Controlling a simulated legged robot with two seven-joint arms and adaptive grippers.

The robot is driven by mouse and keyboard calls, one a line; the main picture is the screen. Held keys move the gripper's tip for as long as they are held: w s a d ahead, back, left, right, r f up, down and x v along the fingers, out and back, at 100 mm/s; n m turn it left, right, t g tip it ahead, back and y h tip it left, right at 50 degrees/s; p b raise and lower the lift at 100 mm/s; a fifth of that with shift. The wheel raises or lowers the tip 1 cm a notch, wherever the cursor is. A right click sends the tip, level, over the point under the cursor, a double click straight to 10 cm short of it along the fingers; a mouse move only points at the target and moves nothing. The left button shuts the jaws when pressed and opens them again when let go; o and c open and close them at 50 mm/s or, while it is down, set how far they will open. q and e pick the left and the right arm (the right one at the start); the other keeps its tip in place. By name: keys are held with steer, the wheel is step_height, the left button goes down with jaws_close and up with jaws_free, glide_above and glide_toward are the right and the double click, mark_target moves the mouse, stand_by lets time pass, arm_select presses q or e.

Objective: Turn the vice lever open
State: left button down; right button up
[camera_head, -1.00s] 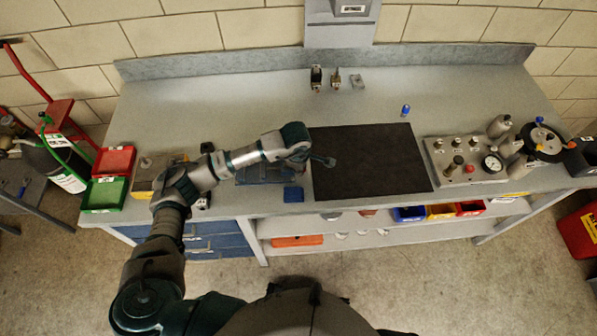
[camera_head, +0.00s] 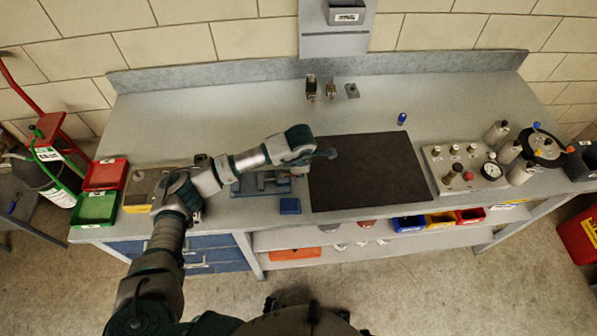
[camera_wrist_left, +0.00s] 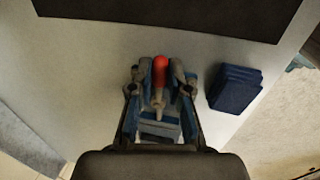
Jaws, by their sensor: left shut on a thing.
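The blue-grey vice (camera_head: 262,184) stands on the bench, left of the black mat, partly covered by my left arm in the head view. Its blue and grey body (camera_wrist_left: 160,130) shows in the wrist view between my fingers. The vice lever (camera_wrist_left: 160,70) has a red grip and points toward the mat. My left gripper (camera_wrist_left: 160,88) has one finger on each side of the lever and is shut on it. In the head view the fingers are mostly hidden below the wrist. My right gripper is not in view.
A dark blue block (camera_head: 290,206) lies close in front of the vice; it also shows in the wrist view (camera_wrist_left: 235,88). The black mat (camera_head: 367,172) is bare. Red (camera_head: 106,173) and green (camera_head: 94,207) bins stand at the left. A gauge panel (camera_head: 475,168) stands at the right.

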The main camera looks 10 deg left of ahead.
arm_select(q)
steer(key=c, duration=1.1)
jaws_free()
steer(key=shift+w+f, duration=0.1)
steer(key=r, duration=0.4)
steer(key=s+r, duration=0.1)
steer(key=r, duration=0.2)
steer(key=s+r, duration=0.1)
steer(key=r, duration=0.3)
steer(key=shift+d+r, duration=0.35)
steer(key=shift+s+f, duration=0.1)
steer(key=shift+s, duration=0.05)
